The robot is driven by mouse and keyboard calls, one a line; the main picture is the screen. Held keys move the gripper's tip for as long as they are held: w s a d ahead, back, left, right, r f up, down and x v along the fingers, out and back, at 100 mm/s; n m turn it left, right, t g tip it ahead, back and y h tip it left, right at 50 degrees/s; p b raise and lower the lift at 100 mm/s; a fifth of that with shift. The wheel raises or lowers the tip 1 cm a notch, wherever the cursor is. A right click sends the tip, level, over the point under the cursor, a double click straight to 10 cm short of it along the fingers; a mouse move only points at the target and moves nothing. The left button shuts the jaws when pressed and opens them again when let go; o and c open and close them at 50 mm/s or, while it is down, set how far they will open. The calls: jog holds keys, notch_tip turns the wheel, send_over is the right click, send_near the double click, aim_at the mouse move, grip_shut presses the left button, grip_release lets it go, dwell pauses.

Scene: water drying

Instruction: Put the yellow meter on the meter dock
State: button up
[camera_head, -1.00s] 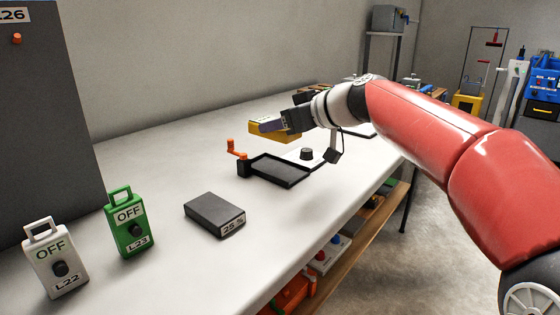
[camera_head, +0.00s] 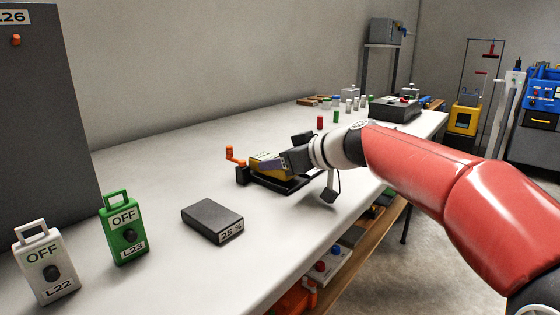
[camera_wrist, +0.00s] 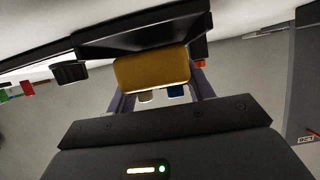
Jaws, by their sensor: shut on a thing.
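The yellow meter (camera_head: 266,165) is held by my gripper (camera_head: 283,163), low at the black tray-like dock (camera_head: 287,186) on the bench. In the head view the meter overlaps the dock, and I cannot tell whether it touches the dock floor. In the wrist view the meter (camera_wrist: 152,70) sits between both fingers, with the dark dock (camera_wrist: 135,25) close beyond it. The dock has an orange crank lever (camera_head: 234,156) at its left end. My gripper covers part of the meter and the dock.
A dark block marked 25 % (camera_head: 212,220) lies nearer on the bench. A green OFF box (camera_head: 125,228) and a white OFF box (camera_head: 46,265) stand at the front left. Small bottles and a dark case (camera_head: 397,110) stand at the far end. The bench middle is clear.

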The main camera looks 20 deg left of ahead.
jog(key=shift+f+b, duration=0.55)
jog(key=shift+b, duration=0.1)
jog(key=o, duration=1.2)
jog(key=shift+f, duration=0.2)
jog(key=shift+r+p, duration=0.4)
jog(key=shift+p, duration=0.2)
jog(key=v, duration=0.8)
jog(key=r+v, duration=0.1)
jog(key=v, duration=0.3)
jog(key=shift+s, duration=0.1)
